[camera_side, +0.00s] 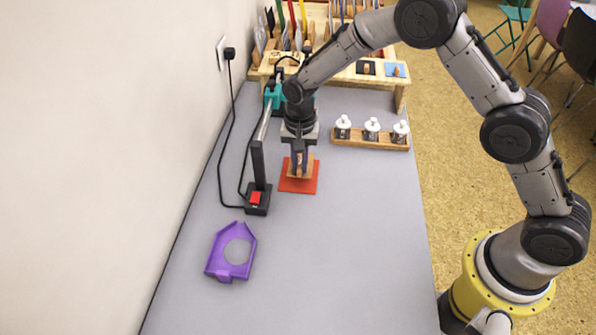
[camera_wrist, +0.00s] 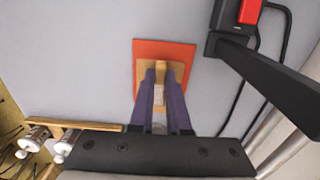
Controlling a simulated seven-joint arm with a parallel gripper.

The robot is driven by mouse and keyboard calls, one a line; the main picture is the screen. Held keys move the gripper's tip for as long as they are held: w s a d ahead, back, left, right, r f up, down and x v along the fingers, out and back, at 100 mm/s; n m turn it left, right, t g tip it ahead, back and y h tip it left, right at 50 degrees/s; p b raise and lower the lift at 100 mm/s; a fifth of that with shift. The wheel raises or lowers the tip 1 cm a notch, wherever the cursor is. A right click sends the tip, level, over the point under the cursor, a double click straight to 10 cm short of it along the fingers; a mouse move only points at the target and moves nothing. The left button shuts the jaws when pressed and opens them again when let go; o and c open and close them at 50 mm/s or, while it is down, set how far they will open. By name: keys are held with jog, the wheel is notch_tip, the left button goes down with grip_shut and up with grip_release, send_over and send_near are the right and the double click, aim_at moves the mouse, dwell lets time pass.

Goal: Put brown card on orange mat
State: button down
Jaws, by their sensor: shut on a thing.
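The orange mat (camera_side: 298,187) lies flat on the grey table, and it also shows in the wrist view (camera_wrist: 160,46). The brown card (camera_side: 310,170) is over the mat, within its outline in the wrist view (camera_wrist: 144,68). A small wooden grip stands on the card. My gripper (camera_side: 300,173) points down over the mat and is shut on this grip; its fingers also show in the wrist view (camera_wrist: 161,78). The fingers hide part of the card. I cannot tell whether the card touches the mat or is slightly above it.
A black lamp-like stand with a red switch (camera_side: 256,198) stands close left of the mat, its cable along the wall. A purple holder (camera_side: 217,261) lies at the front left. A wooden rack (camera_side: 376,141) of white-topped bottles is behind right. The front right table is clear.

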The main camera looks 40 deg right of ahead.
jog(key=shift+w+f, duration=0.15)
jog(key=shift+f, duration=0.8)
jog(key=shift+w+f, duration=0.15)
jog(key=shift+f, duration=0.75)
jog(key=shift+f, duration=0.2)
jog(key=c, duration=0.9)
grip_release()
jog(key=shift+r, duration=0.15)
